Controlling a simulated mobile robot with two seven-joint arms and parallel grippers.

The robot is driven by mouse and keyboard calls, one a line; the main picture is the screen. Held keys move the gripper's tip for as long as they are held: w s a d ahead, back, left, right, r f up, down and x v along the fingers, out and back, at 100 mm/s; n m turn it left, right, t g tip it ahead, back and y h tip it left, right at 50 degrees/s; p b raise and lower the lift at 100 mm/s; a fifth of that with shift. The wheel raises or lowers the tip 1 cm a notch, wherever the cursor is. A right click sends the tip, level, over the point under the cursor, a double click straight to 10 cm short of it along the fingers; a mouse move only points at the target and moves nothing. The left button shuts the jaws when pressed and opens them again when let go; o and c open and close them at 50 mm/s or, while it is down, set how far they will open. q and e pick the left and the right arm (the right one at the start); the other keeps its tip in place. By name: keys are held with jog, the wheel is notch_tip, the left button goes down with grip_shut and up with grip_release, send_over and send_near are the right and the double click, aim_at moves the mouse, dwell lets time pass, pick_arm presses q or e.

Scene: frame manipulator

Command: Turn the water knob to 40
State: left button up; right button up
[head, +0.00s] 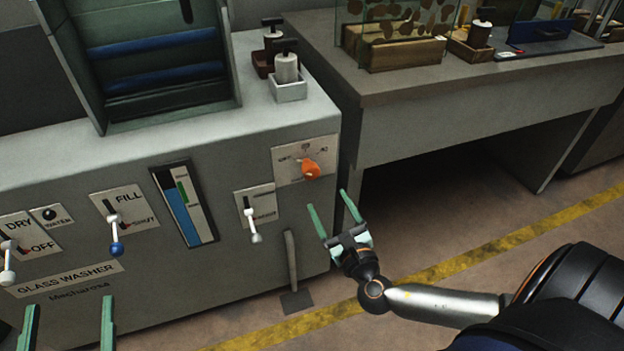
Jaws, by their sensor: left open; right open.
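The orange water knob (311,169) sits on a light dial plate (291,152) at the right end of the grey washer's front panel. The dial's markings are too small to read. My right gripper (333,199) is open and empty, below and a little to the right of the knob, with its green fingers pointing up toward the panel. It appears apart from the knob. My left gripper (67,322) shows only as two green fingers at the bottom left edge. They are spread wide with nothing between them, and the rest is out of view.
The washer panel (140,262) also carries a blue-tipped fill lever (116,247), white-tipped levers (254,237) and a blue level gauge (184,205). A floor pedal (292,270) stands below. Soap bottles (287,70) stand on top. A grey table (480,95) is at the right.

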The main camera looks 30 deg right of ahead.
aim_at(313, 175)
jog(key=b+x, duration=0.1)
jog(key=x, duration=0.8)
jog(key=shift+d+b, duration=0.1)
jog(key=shift+b, duration=0.25)
jog(key=shift+w+d, duration=0.1)
jog(key=shift+w, duration=0.5)
pick_arm(q)
jog(key=s+d+r+m+t+h, duration=0.1)
jog(key=s+r+m+t+h, duration=0.2)
jog(key=r, duration=0.7)
jog(key=s+m+h, duration=0.1)
jog(key=h, duration=0.1)
jog(key=shift+s+h, duration=0.25)
jog(key=shift+h, duration=0.05)
pick_arm(e)
jog(key=shift+c, duration=0.2)
grip_shut()
